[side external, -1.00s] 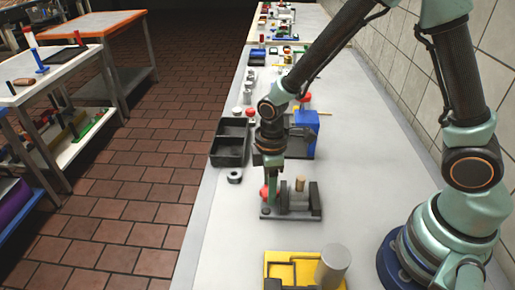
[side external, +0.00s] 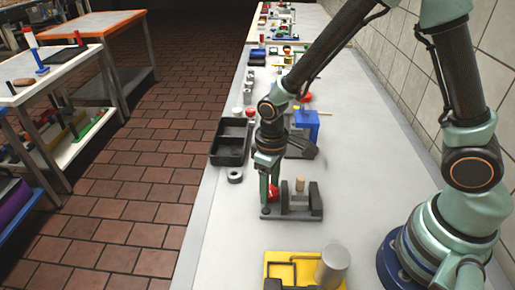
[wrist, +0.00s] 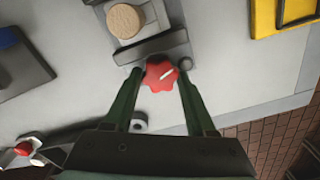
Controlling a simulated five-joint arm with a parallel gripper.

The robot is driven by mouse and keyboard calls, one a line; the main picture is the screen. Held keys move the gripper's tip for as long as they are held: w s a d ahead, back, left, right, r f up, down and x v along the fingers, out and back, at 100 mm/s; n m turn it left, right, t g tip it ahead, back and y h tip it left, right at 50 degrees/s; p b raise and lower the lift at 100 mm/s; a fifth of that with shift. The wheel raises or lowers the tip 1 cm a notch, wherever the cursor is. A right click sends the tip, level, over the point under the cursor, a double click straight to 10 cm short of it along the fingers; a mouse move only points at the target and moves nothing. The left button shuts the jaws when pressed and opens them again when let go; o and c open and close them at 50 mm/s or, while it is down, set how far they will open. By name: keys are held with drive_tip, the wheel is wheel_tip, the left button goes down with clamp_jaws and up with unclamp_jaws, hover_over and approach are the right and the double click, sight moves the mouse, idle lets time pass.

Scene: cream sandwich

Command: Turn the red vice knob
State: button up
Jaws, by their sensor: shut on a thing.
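The red vice knob (wrist: 161,75) is star-shaped with a white mark, at the end of the dark grey vice (side external: 300,213). In the wrist view the two green fingers of my gripper (wrist: 160,78) are shut on the knob, one on each side. In the side view my gripper (side external: 268,192) points down at the left end of the vice, and the red knob (side external: 273,190) is partly hidden by the fingers. A round wooden piece (wrist: 125,20) sits in the vice, between its jaws.
A black tray (side external: 230,157) and a grey ring (side external: 235,176) lie left of the vice, near the table edge. A blue block (side external: 307,122) stands behind. A yellow plate (side external: 290,258) and a grey cylinder (side external: 332,265) are in front.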

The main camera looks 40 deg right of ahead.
sight(270, 190)
idle(0.3)
drive_tip(key=o, duration=1.4)
drive_tip(key=shift+c, duration=0.2)
wheel_tip(270, 190, up, 12)
